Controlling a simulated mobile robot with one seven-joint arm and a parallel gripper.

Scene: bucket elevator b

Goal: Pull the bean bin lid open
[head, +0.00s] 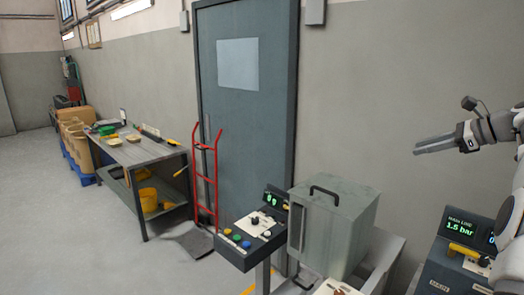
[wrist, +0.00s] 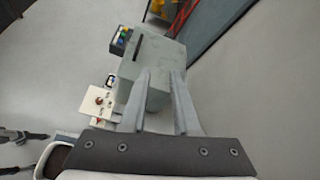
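The bean bin appears to be the grey-green box (head: 325,240) at the lower right of the head view. Its lid (head: 350,193) looks closed, and a black bar handle (head: 324,190) sits at the lid's front edge. The box (wrist: 152,72) and the dark handle (wrist: 138,47) also show in the wrist view, beyond my fingertips. My gripper (head: 418,149) is up to the right of the bin and above it, apart from the handle. In the wrist view, my gripper's two fingers (wrist: 161,74) stand apart with nothing held between them.
A control panel with coloured buttons (head: 250,237) stands left of the bin. A gauge console (head: 455,262) is at the right. A red hand truck (head: 206,180) leans by the grey door (head: 245,120). A workbench (head: 140,150) is at left. The air around my gripper is clear.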

